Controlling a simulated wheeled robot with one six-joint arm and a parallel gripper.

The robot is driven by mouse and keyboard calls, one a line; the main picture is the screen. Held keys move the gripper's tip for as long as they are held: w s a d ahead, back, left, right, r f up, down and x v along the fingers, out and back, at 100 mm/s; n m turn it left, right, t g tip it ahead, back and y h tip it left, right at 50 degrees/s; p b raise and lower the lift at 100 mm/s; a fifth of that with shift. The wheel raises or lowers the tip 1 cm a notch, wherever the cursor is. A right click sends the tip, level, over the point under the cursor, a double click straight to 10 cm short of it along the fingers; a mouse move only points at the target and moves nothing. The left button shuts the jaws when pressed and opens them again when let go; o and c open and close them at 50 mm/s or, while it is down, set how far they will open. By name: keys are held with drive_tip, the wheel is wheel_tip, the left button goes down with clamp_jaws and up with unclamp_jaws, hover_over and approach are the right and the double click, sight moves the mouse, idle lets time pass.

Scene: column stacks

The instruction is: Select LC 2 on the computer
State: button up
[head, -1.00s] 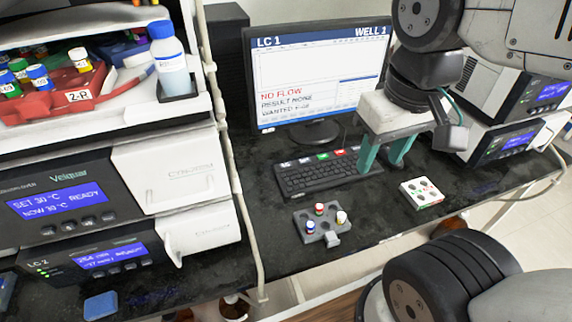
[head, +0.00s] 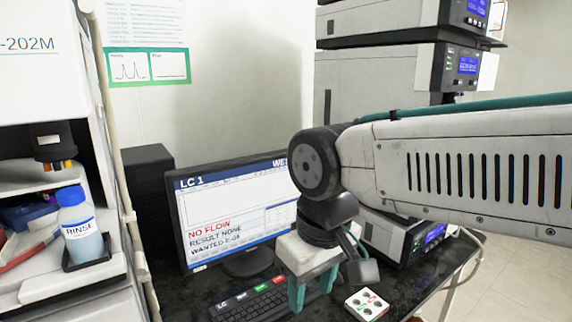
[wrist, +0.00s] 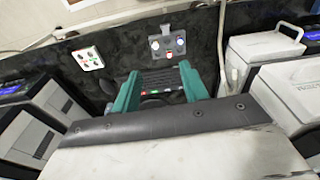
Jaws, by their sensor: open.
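The computer monitor (head: 235,205) stands on the black bench in the head view. Its screen reads "LC 1" at top left, with "NO FLOW" in red and "RESULT NONE" below. My arm hides its right part. The black keyboard (head: 245,308) lies in front of the monitor, partly cut off by the frame's lower edge, with coloured keys along its back row. My gripper (head: 312,288), with two teal fingers, is open and empty over the keyboard's right end. In the wrist view the keyboard (wrist: 163,80) shows between the spread fingers of the gripper (wrist: 159,72).
A white pad with round dark spots (head: 367,304) lies right of the gripper. A grey block with coloured caps (wrist: 167,45) sits beyond the keyboard in the wrist view. A rinse bottle (head: 80,225) stands on the left shelf. Stacked instruments (head: 385,75) rise at right.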

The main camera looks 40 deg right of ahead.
clamp_jaws()
idle(1.9)
